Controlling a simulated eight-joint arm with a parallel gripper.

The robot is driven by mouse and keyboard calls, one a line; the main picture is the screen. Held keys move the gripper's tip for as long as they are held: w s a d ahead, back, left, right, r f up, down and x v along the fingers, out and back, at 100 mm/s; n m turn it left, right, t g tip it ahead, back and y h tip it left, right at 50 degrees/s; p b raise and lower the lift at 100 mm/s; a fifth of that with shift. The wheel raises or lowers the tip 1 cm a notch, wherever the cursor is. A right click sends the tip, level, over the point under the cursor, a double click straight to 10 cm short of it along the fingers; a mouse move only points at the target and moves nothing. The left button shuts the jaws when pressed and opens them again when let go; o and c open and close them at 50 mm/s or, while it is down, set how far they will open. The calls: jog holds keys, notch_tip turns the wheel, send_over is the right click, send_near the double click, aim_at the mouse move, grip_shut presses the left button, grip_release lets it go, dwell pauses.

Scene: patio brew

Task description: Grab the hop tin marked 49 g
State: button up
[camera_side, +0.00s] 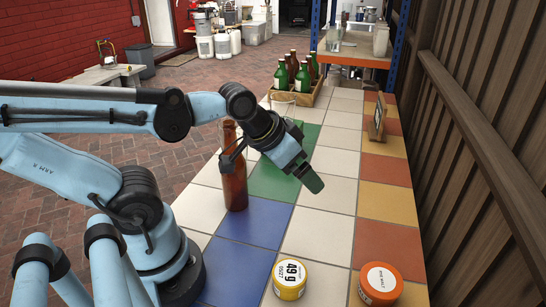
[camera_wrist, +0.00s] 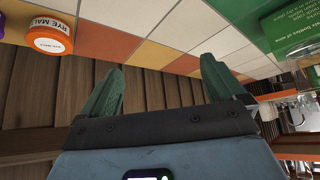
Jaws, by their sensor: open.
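The hop tin marked 49 g (camera_side: 290,281) is a short yellow tin with a white lid label, upright on the tiled table at the front in the side view. I cannot make it out in the wrist view. My gripper (camera_side: 312,182) hangs above the table, beyond the tin and clear of it. In the wrist view my gripper (camera_wrist: 162,72) shows two green fingers spread apart with nothing between them.
An orange rye malt tin (camera_side: 380,285) stands just right of the yellow tin; it also shows in the wrist view (camera_wrist: 50,38). A brown bottle (camera_side: 234,185) stands by my arm. A bottle crate (camera_side: 303,97) is at the far end. A wooden fence (camera_side: 490,150) borders the right.

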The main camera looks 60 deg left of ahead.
jog(key=n+g, duration=0.7)
send_over(290, 272)
jog(key=f, duration=0.2)
jog(key=shift+f, duration=5.75)
jog(key=c, duration=1.1)
jog(key=shift+r, duration=0.15)
